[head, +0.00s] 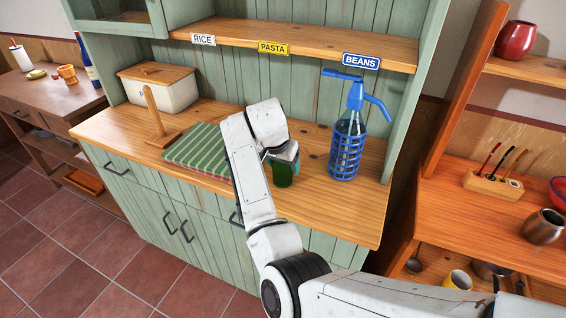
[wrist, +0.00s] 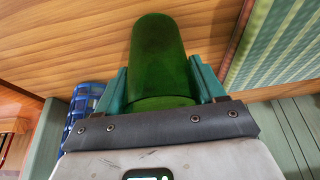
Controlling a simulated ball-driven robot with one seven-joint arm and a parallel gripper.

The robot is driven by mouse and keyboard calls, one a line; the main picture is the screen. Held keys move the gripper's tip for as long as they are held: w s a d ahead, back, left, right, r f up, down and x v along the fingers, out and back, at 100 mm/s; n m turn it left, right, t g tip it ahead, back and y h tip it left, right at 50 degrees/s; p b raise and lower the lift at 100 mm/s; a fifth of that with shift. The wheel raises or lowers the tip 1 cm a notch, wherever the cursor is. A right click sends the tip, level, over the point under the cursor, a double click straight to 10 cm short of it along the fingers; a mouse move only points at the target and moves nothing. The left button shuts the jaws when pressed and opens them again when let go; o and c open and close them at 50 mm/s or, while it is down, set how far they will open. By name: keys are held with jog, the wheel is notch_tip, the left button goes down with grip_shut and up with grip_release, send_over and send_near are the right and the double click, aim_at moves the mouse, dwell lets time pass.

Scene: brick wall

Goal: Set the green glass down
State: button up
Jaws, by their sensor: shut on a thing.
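The green glass (head: 283,174) is at the wooden counter, between the striped cloth and the blue siphon bottle, partly hidden by my arm in the head view. In the wrist view the green glass (wrist: 158,60) stands between the two teal fingers of my gripper (wrist: 160,88). My gripper (head: 284,158) is shut on the glass. The glass looks roughly upright in the head view. I cannot tell whether its base touches the counter (head: 330,205).
A green striped cloth (head: 195,150) lies left of the glass, with a wooden holder (head: 158,120) and a white box (head: 160,90) behind. A blue siphon bottle (head: 347,145) stands close on the right. The counter's front right is bare. A shelf (head: 300,45) with labels hangs above.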

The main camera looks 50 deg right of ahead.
jog(key=shift+f, duration=0.15)
jog(key=o, duration=1.1)
jog(key=shift+o, duration=0.2)
jog(key=b+v, duration=0.1)
jog(key=v, duration=1.1)
jog(key=shift+r, duration=0.2)
